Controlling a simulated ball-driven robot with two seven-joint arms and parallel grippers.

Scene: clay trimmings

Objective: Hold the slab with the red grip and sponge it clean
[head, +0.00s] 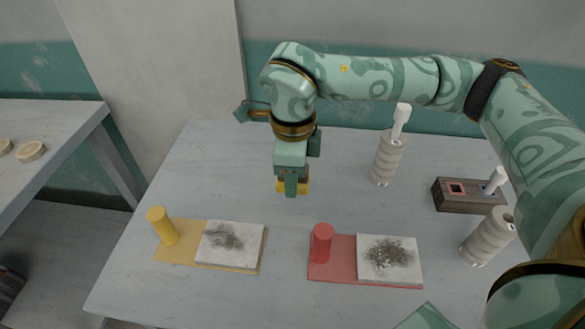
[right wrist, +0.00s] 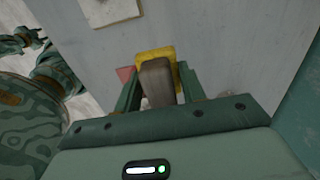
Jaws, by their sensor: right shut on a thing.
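A red board (head: 335,271) lies on the near part of the table, with an upright red grip (head: 321,243) at its left. A pale slab (head: 375,278) on it carries a dark speckled patch. My right gripper (head: 292,186) is shut on a yellow sponge (head: 306,186) above the table, behind and left of the red grip. In the right wrist view the sponge (right wrist: 168,55) has a grey-brown block on it between the fingers (right wrist: 157,85). My left gripper is not clearly seen in either view.
A yellow board (head: 178,255) with a yellow grip (head: 161,226) and another stained slab (head: 243,236) lies left. Two ribbed beige cylinders (head: 387,160) (head: 487,238) and a wooden box (head: 465,200) with a white stick stand right. Between the boards the table (head: 287,235) is clear.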

